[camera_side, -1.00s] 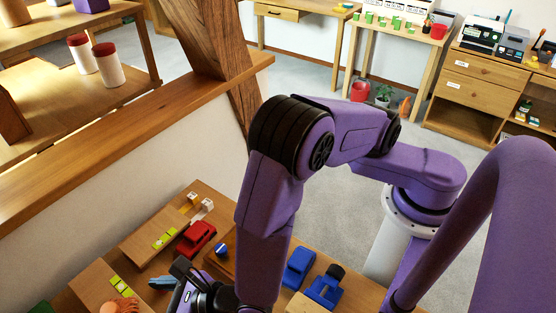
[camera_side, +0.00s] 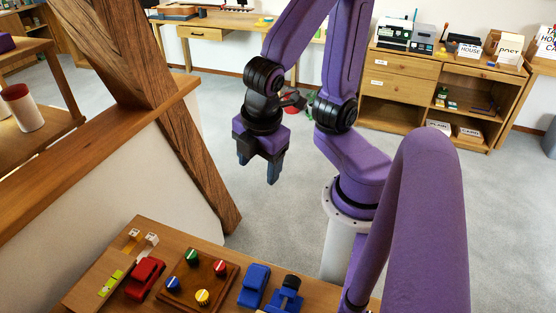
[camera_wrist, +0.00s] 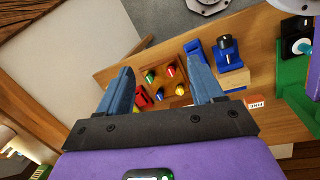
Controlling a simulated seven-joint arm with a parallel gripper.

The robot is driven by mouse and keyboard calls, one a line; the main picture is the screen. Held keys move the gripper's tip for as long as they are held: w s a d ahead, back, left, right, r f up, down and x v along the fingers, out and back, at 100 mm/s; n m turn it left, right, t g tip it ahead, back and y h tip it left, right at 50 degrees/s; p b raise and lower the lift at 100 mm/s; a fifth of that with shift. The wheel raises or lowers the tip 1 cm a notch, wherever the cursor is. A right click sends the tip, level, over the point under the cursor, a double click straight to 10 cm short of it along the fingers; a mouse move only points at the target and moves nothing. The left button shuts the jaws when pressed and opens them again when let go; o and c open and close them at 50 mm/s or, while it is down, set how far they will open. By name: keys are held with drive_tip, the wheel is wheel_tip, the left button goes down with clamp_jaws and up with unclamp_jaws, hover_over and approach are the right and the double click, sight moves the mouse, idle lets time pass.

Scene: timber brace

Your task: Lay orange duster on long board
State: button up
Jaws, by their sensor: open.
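My gripper (camera_side: 258,172) is open and empty in the air, pointing down beyond the far edge of a long wooden worktop (camera_side: 320,291). In the wrist view its fingers (camera_wrist: 160,75) are spread wide with nothing between them. The worktop (camera_wrist: 265,62) runs slantwise behind them. I cannot tell whether this worktop or another piece of timber is the long board. I cannot make out the orange duster in either current view.
A slanting timber post (camera_side: 175,125) rises left of my gripper. Grey floor lies open behind it.

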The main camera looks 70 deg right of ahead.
drive_tip(key=s, duration=0.1)
drive_tip(key=s+m+g+y, duration=0.1)
drive_tip(key=s+r+m, duration=0.1)
drive_tip(key=s, duration=0.1)
drive_tip(key=shift+d+y, duration=0.4)
